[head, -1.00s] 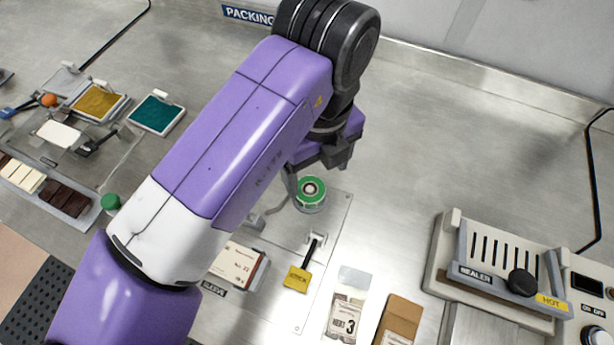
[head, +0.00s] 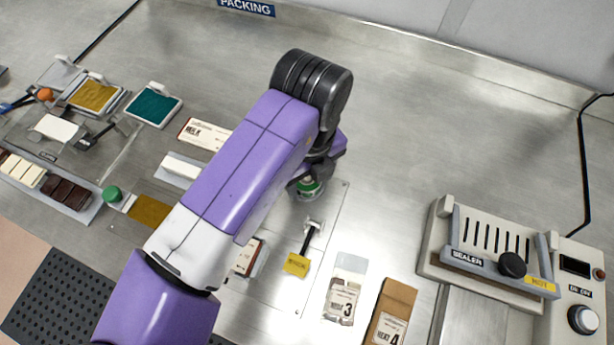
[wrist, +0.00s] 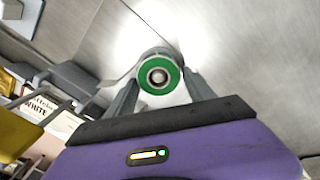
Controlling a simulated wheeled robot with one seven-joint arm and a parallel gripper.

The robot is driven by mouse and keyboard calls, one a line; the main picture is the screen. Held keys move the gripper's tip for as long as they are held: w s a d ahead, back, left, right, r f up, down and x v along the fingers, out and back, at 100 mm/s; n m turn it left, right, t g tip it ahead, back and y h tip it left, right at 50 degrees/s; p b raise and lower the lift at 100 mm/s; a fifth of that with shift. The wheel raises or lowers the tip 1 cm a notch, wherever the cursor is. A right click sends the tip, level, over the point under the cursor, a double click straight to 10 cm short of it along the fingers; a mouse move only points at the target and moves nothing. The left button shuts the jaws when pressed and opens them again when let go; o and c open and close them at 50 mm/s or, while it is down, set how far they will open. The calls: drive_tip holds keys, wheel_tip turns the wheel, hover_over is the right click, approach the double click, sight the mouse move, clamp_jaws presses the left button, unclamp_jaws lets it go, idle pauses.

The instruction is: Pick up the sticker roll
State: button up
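The sticker roll is a short white roll with a green ring-shaped face and a pale hub. It shows in the wrist view (wrist: 160,77) between the two grey fingers of my gripper (wrist: 162,90). The fingers stand spread, one on each side of it; firm contact does not show. In the head view the roll (head: 309,188) is mostly hidden under my gripper (head: 304,180), with only a green part visible. It is on the metal plate fixed to the bench.
Labelled packets (head: 342,298) lie nearer the front, and the sealer (head: 490,245) marked hot stands right. Cartons (head: 203,134) lie left of my arm. The bench behind is clear.

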drive_tip(key=c, duration=1)
